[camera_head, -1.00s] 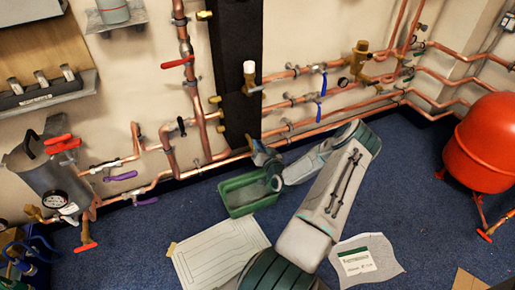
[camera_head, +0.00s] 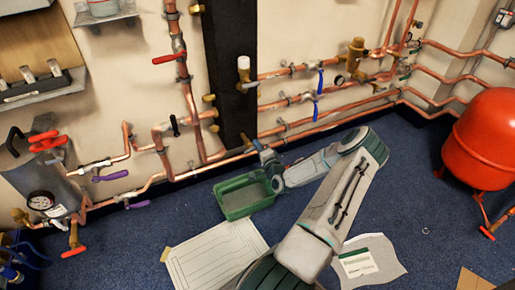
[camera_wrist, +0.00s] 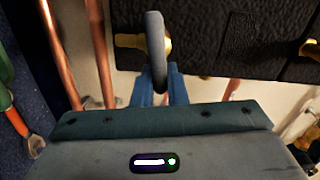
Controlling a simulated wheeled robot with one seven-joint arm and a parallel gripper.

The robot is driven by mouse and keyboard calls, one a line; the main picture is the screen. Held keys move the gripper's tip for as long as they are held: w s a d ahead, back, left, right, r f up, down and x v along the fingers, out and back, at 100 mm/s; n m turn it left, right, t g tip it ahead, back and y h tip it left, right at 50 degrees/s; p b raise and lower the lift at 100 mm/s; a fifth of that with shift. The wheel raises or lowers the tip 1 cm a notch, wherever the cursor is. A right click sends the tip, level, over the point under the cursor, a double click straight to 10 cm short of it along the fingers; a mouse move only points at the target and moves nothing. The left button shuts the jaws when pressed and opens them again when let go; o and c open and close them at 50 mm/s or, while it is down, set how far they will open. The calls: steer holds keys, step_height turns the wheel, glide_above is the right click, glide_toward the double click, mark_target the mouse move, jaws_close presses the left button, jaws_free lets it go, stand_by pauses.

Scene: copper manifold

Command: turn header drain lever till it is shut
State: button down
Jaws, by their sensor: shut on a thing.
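My gripper (camera_head: 258,146) is low at the wall, by the foot of the black board and above the green tray (camera_head: 226,208). In the wrist view its blue fingers (camera_wrist: 165,88) are shut on a grey lever (camera_wrist: 155,38), which I take as the header drain lever. The lever stands up between the fingertips, next to a brass fitting (camera_wrist: 128,41) in front of the black board. The lower end of the lever is partly hidden by the fingers. In the head view I cannot make out the lever behind my gripper.
Copper pipes run close behind my gripper along the wall. The black board (camera_head: 233,60) rises above it. A red tank (camera_head: 482,140) stands at the right, a grey vessel (camera_head: 50,185) at the left. Paper sheets (camera_head: 222,262) lie on the blue floor.

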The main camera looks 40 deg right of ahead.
steer(key=shift+f+m+b, duration=0.35)
steer(key=shift+m, duration=0.75)
steer(key=c, duration=1.5)
jaws_free()
steer(key=shift+o, duration=0.2)
steer(key=shift+s+r, duration=0.1)
steer(key=shift+s, duration=0.15)
steer(key=p+v, duration=0.4)
steer(key=v, duration=0.9)
steer(key=shift+s, duration=0.2)
